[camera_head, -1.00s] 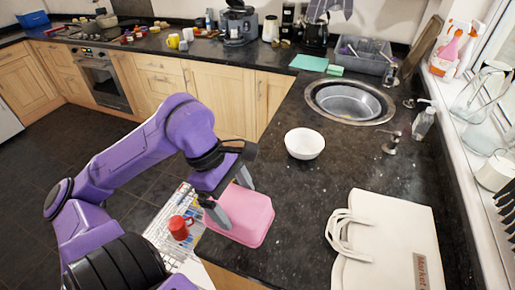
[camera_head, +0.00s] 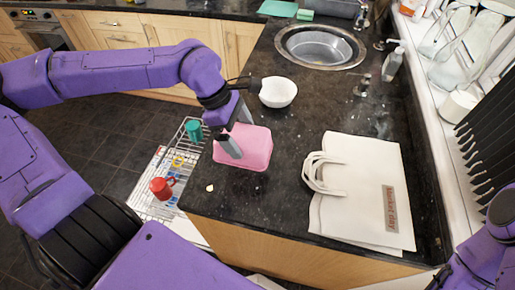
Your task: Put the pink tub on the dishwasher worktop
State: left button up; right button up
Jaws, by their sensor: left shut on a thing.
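My left gripper (camera_head: 236,142) comes in from the left and is shut on the tub's near left side. Whether the tub's base touches the worktop is hard to tell. My right arm shows at the lower right corner, but its gripper is out of the picture.
A white bowl (camera_head: 278,92) stands just behind the tub. A white bag (camera_head: 365,190) lies to the right. The pulled-out dishwasher rack (camera_head: 150,205) holds a red mug (camera_head: 161,188) and a teal cup (camera_head: 194,129). The sink (camera_head: 320,47) is farther back. Worktop in front of the tub is mostly clear.

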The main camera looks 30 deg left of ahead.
pick_arm(q)
jog(key=w+f, duration=0.1)
jog(key=w+d+f, duration=0.1)
jog(key=f, duration=0.1)
jog(key=w+f, duration=0.2)
jog(key=shift+d, duration=0.4)
jog(key=shift+w+f, duration=0.25)
jog(key=shift+f, duration=0.1)
notch_tip(320, 180, down, 2)
jog(key=shift+f+p, duration=0.2)
jog(key=shift+p, duration=0.7)
jog(key=shift+d+f, duration=0.1)
jog(key=shift+f, duration=0.25)
pick_arm(e)
jog(key=shift+r, duration=0.4)
pick_arm(q)
jog(key=shift+f, duration=0.1)
jog(key=o, duration=0.6)
jog(key=shift+f, duration=0.15)
jog(key=shift+o, duration=0.4)
pick_arm(e)
jog(key=shift+f, duration=0.1)
